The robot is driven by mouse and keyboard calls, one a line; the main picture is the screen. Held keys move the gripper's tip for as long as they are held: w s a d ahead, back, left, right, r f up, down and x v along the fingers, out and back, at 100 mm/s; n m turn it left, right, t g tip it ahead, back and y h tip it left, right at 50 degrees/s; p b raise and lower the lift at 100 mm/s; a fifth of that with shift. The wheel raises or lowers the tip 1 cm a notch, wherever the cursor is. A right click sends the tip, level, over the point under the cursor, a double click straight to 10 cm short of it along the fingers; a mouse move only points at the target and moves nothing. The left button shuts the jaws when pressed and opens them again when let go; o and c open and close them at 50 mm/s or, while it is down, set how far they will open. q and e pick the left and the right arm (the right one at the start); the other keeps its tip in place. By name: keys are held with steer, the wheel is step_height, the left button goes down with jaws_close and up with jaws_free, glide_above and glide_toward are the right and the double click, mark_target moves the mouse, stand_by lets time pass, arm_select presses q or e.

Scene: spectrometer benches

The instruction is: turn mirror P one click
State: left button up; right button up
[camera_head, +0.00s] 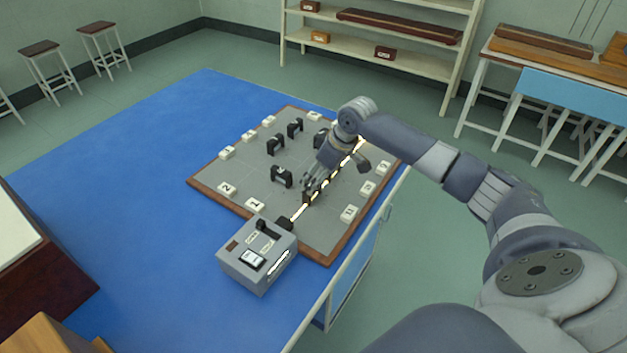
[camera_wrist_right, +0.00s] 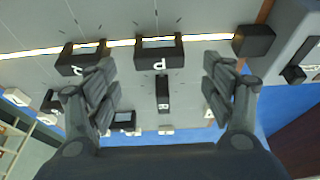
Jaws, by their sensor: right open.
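Mirror P (camera_wrist_right: 158,51) is a small black block with a white letter on its front, shown upside down in the right wrist view. It sits on the grey board at the bright beam line. In the head view, a dark block at the beam (camera_head: 307,197) just below my right gripper seems to be it, partly hidden. My right gripper (camera_wrist_right: 160,85) is open, its fingers spread to either side of mirror P, with no contact visible. In the head view the right gripper (camera_head: 311,184) hangs low over the board. My left gripper is not in view.
Another lettered black mirror (camera_wrist_right: 80,60) stands close beside P, near one finger. A black emitter block (camera_wrist_right: 254,41) is on the other side. A grey control box (camera_head: 257,258) stands at the board's near edge.

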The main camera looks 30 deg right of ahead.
steer(key=x, duration=0.4)
steer(key=shift+w+f, duration=0.1)
steer(key=c, duration=1.1)
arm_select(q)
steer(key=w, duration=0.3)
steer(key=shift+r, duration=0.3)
arm_select(e)
steer(key=shift+o, duration=0.2)
